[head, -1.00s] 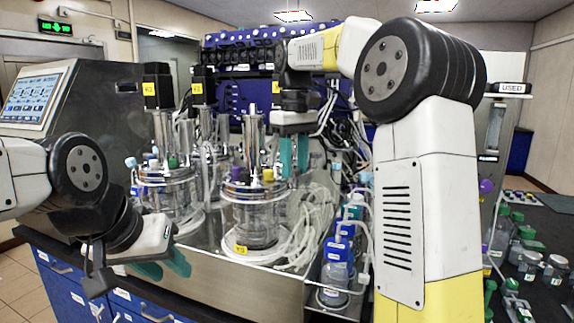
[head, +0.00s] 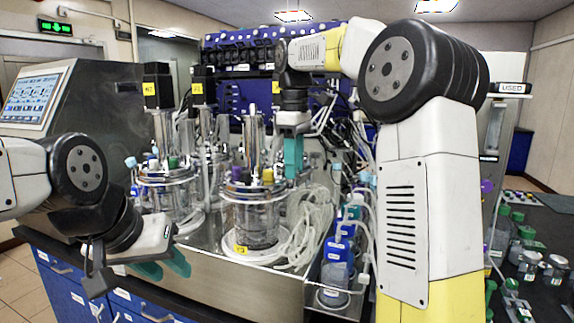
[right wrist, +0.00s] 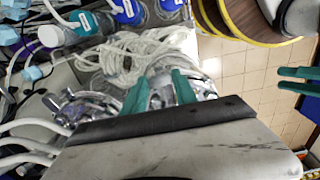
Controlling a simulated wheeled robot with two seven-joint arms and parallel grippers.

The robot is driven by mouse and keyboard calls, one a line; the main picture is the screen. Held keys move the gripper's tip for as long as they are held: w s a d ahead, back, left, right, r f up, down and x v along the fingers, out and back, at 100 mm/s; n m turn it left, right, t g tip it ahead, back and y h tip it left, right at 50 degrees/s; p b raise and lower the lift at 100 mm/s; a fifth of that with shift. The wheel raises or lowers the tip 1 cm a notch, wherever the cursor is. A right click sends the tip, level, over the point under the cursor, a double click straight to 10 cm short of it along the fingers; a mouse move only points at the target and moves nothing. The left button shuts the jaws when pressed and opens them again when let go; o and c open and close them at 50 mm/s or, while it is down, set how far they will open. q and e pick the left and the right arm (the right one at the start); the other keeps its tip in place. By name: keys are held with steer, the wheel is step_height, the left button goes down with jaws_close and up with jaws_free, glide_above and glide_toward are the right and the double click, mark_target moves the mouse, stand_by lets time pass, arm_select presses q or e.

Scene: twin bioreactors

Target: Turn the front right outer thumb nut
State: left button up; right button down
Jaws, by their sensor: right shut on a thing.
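The front right glass vessel (head: 250,220) stands on the steel bench, with a metal lid ring (head: 240,188) and a tall metal column on top. My right gripper (head: 293,175) points down at the right edge of this lid. Its teal fingers are shut on the outer thumb nut, which they hide in the head view. In the right wrist view, the two fingers (right wrist: 160,90) have a small grey part between them, too unclear to make out. My left gripper (head: 165,268) is open and empty in front of the bench at the left; its teal fingers also show in the right wrist view (right wrist: 298,79).
A similar vessel (head: 168,200) stands to the left. Coiled clear tubing (head: 305,225) lies right of the front right vessel, close to my right gripper. Blue-capped bottles (head: 338,250) stand further right. Floor is free left of the bench.

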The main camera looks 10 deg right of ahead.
steer(key=c, duration=1)
jaws_free()
steer(key=shift+o, duration=0.2)
steer(key=shift+r, duration=0.1)
step_height(320, 180, up, 7)
steer(key=shift+r, duration=0.3)
